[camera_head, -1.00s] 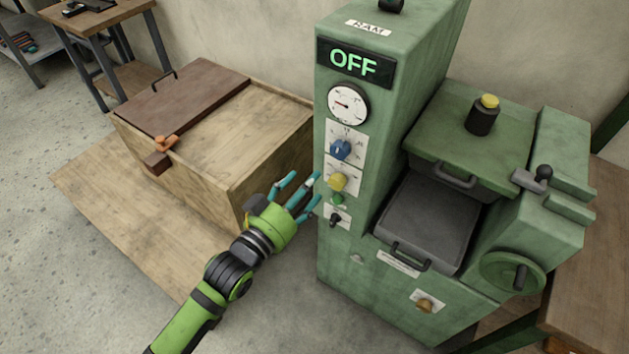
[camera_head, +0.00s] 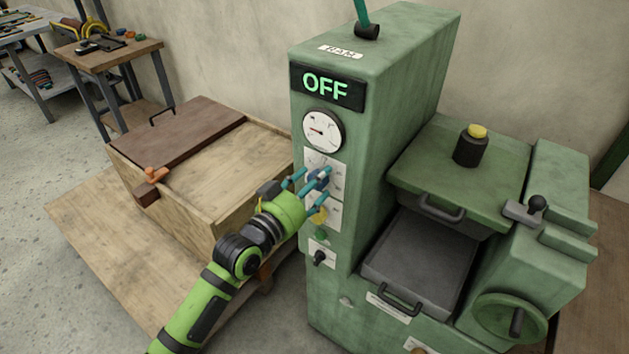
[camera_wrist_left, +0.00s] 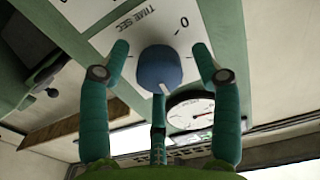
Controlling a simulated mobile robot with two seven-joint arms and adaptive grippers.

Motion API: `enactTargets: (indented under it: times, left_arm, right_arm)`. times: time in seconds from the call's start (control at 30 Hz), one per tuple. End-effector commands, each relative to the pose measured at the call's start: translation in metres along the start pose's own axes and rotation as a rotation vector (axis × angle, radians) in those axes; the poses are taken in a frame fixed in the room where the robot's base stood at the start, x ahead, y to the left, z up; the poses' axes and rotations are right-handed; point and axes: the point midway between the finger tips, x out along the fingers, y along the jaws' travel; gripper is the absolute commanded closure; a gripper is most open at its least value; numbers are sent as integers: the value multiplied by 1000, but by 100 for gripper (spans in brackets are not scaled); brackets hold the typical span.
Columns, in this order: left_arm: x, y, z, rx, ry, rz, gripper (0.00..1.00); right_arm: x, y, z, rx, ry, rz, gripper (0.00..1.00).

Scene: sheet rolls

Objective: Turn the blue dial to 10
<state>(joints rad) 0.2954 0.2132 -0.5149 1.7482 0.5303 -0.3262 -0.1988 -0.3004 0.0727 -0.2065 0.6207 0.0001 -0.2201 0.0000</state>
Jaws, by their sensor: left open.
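The blue dial (camera_head: 318,181) sits on a white plate on the front of the green machine, below the round gauge. In the left wrist view the blue dial (camera_wrist_left: 158,68) is centred, with a white mark on its lower edge. The plate there shows "TIME SEC" and a "0"; other numbers are hidden or unreadable. My left gripper (camera_head: 311,183) is at the dial. Its teal fingers are open and spread around it, two on either side and one below in the wrist view, with gaps at the sides. My right gripper is not in view.
The display (camera_head: 326,87) reads OFF. A wooden box (camera_head: 225,165) stands left of the machine, close to my left arm.

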Motion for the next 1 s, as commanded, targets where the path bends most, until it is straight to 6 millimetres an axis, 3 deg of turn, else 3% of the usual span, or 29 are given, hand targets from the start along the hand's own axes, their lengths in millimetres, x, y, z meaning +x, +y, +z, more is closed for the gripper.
enactTargets:
  times: [0.2,0.23,0.37,0.4,0.9,0.93,1.0]
  left_arm:
    - [1,0,1,0,-1,0,36]
    - [1,0,1,-1,-1,0,40]
    - [0,0,1,-1,-1,0,92]
    - [0,0,0,-1,0,0,92]
    - [1,0,-1,-88,2,0,92]
    - [1,0,-1,-87,3,0,56]
    - [1,0,-1,-87,3,0,36]
  right_arm:
    - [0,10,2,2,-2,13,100]
    - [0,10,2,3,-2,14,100]
    - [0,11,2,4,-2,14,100]
    - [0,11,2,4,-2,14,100]
    - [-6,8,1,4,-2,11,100]
    - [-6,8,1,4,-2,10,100]
    - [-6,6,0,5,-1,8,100]
